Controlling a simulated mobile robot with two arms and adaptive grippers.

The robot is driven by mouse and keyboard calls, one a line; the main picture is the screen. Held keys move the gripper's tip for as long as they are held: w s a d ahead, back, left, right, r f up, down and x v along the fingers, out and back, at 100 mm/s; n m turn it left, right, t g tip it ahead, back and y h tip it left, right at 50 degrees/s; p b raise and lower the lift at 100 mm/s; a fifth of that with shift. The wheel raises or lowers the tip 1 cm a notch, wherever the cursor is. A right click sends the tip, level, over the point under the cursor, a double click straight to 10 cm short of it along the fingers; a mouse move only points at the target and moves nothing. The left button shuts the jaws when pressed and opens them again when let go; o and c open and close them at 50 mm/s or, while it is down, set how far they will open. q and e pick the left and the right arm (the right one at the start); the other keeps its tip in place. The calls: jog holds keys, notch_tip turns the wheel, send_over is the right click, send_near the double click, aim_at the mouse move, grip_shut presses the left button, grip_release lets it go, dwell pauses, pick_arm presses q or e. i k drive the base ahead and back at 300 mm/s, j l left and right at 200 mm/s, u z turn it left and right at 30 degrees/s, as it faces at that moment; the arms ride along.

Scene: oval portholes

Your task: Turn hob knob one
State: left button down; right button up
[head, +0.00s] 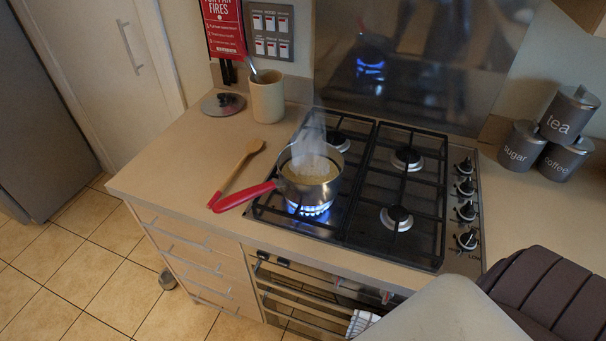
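Several black and silver hob knobs run in a column along the right edge of the gas hob (352,222): the rearmost knob (464,166), a second knob (465,187), a third knob (466,210) and the front knob (468,240). I cannot tell which is knob one. The word LOW shows near the front knob. A saucepan (322,195) with a red handle sits on the front left burner, over a lit blue flame, and steam rises from it. The other burners show no flame. Neither of my grippers is in view.
The red handle (244,196) sticks out left over the counter, near a wooden spoon (237,172). A lid (223,104) and a utensil pot (267,97) stand behind. Canisters (520,145) stand right of the hob. A dark ribbed object (545,290) fills the lower right.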

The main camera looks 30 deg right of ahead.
aim_at(468, 240)
jog(key=z, duration=2.25)
jog(key=k+l, duration=0.05)
